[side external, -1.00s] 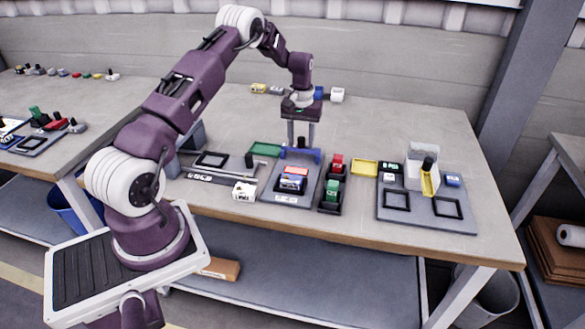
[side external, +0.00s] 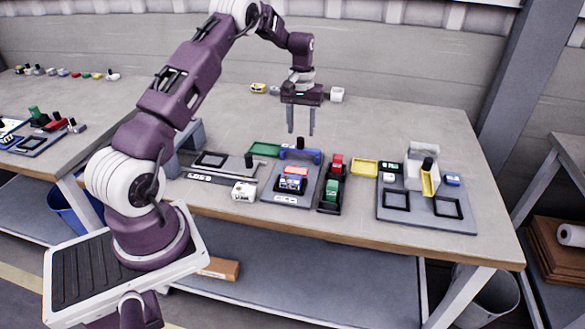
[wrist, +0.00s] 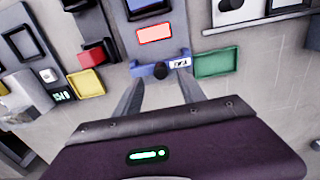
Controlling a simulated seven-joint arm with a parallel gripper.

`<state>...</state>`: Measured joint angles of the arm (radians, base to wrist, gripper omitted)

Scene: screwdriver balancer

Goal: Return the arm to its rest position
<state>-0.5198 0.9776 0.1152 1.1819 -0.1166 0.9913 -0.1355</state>
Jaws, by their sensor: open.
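My gripper (side external: 301,132) is purple and open, with two grey fingers apart and nothing between them. It hangs above the blue bracket with a black knob (side external: 300,152) at the back of the middle grey board (side external: 268,192). In the wrist view my gripper (wrist: 158,88) points toward the blue bracket (wrist: 164,68), and the fingertips appear on both sides of its knob.
A green tray (side external: 265,149) and a yellow tray (side external: 365,167) flank the board. Red and green blocks (side external: 332,190) stand in black holders. A white stand with a yellow piece (side external: 430,180) is on the right board. Bare table lies behind, at right (side external: 410,125).

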